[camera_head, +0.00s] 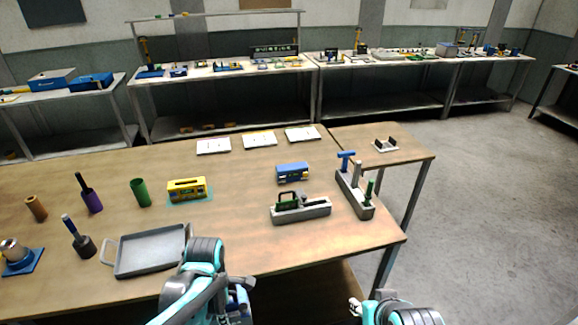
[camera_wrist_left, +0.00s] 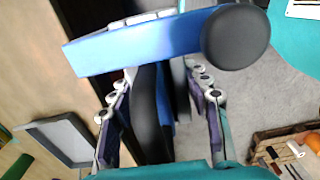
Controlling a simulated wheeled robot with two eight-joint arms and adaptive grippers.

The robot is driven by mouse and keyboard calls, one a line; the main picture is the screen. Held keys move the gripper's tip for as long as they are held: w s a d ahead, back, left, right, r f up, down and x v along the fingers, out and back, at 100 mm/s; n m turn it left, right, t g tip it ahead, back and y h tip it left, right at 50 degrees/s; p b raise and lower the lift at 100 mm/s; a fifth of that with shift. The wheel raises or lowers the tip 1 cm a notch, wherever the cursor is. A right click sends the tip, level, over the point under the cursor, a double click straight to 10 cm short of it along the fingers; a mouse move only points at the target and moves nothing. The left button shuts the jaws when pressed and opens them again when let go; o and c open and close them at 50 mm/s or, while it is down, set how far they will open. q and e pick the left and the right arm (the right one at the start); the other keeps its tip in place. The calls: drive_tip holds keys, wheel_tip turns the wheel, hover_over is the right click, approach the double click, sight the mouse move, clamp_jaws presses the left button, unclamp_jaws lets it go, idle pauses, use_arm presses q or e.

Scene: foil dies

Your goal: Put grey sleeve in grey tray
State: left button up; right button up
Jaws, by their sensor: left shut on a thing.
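The grey tray (camera_head: 150,252) lies flat at the table's front left, and its inside looks empty. Part of it shows at the lower left of the left wrist view (camera_wrist_left: 38,128). My left gripper (camera_wrist_left: 163,90) is shut on a blue and black thing (camera_wrist_left: 130,47), a blue bar with a black round end. In the head view my left gripper (camera_head: 238,303) is to the right of the tray, mostly hidden behind my arm. My right gripper (camera_head: 355,306) is low at the picture's bottom; its fingers are unclear. I cannot clearly make out a grey sleeve.
A blue-handled dark tool (camera_head: 79,240) stands left of the tray. A green cylinder (camera_head: 140,193), a purple tool (camera_head: 91,200) and a yellow box (camera_head: 187,189) stand behind it. A grey block with a black handle (camera_head: 300,211) is to the right. The middle front of the table is clear.

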use_arm(q)
drive_tip(key=shift+f, duration=0.15)
drive_tip(key=shift+w+f+m+b, duration=0.35)
drive_tip(key=shift+w+f+m, duration=0.1)
drive_tip(key=shift+w+m, duration=0.2)
drive_tip(key=m, duration=0.1)
drive_tip(key=f+m+b, duration=0.1)
drive_tip(key=shift+w+a+f+m, duration=0.1)
drive_tip(key=shift+w+f+m, duration=0.15)
drive_tip(key=shift+m, duration=0.1)
drive_tip(key=w+f+m+b, duration=0.6)
drive_tip(key=f+m, duration=0.4)
drive_tip(key=m, duration=0.7)
drive_tip(key=shift+w+a+f+b, duration=0.2)
drive_tip(key=shift+a+f+b, duration=0.15)
drive_tip(key=shift+b, duration=0.15)
